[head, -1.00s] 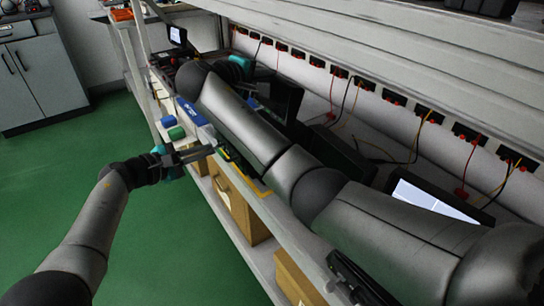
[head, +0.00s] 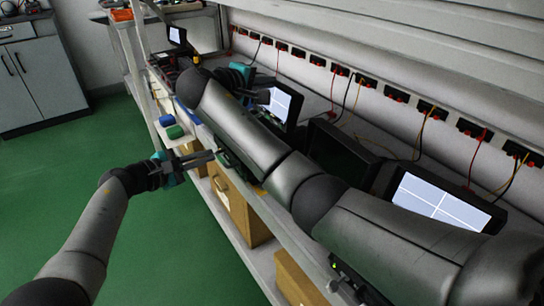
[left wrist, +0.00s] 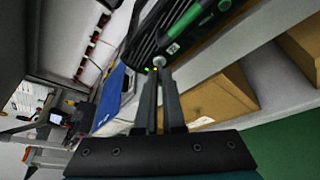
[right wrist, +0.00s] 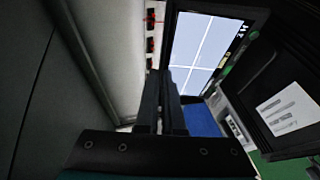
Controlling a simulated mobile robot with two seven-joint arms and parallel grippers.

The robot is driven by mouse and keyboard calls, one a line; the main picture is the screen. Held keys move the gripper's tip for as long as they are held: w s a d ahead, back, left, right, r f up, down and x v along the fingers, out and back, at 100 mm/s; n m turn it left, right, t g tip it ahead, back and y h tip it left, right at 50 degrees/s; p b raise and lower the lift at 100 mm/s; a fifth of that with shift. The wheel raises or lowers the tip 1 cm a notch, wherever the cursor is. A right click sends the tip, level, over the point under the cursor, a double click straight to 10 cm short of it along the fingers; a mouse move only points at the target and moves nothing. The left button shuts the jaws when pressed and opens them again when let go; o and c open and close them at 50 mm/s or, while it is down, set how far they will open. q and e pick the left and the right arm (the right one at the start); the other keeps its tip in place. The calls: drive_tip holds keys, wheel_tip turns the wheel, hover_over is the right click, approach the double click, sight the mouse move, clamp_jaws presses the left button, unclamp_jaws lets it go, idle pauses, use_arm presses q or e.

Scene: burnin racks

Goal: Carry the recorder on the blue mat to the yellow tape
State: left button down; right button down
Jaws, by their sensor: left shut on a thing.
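The recorder (left wrist: 185,30) is a dark ribbed box with green trim, in the left wrist view. My left gripper (left wrist: 158,75) is shut on its edge. In the head view my left gripper (head: 212,156) is at the bench's front edge, and the recorder (head: 228,161) is mostly hidden behind my right arm. The blue mat (left wrist: 112,98) lies on the bench beyond the fingers; its blue also shows in the right wrist view (right wrist: 204,119). Of the yellow tape, only a small yellow bit (head: 259,190) shows beside my arm. My right gripper (right wrist: 162,75) is shut and empty before a lit screen.
Several screens (head: 440,203) stand along the bench, below a row of sockets with hanging cables. Blue and green pieces (head: 174,131) are near the bench edge. Cardboard boxes (head: 238,208) sit on the lower shelf. Green floor is free at left.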

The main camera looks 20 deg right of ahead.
use_arm(q)
drive_tip(key=shift+f+b, duration=0.6)
drive_tip(key=shift+b, duration=0.05)
use_arm(e)
drive_tip(key=shift+f, duration=0.35)
use_arm(q)
drive_tip(key=c, duration=1.5)
unclamp_jaws()
drive_tip(key=shift+f, duration=0.35)
use_arm(e)
drive_tip(key=c, duration=1.5)
unclamp_jaws()
drive_tip(key=shift+f, duration=0.3)
use_arm(q)
drive_tip(key=shift+o, duration=0.9)
drive_tip(key=shift+s+r, duration=0.1)
use_arm(e)
drive_tip(key=shift+o, duration=0.8)
drive_tip(key=shift+r, duration=0.1)
use_arm(q)
drive_tip(key=o, duration=0.3)
drive_tip(key=shift+r, duration=0.1)
use_arm(e)
drive_tip(key=o, duration=0.3)
drive_tip(key=shift+s, duration=0.1)
use_arm(q)
drive_tip(key=shift+a, duration=0.15)
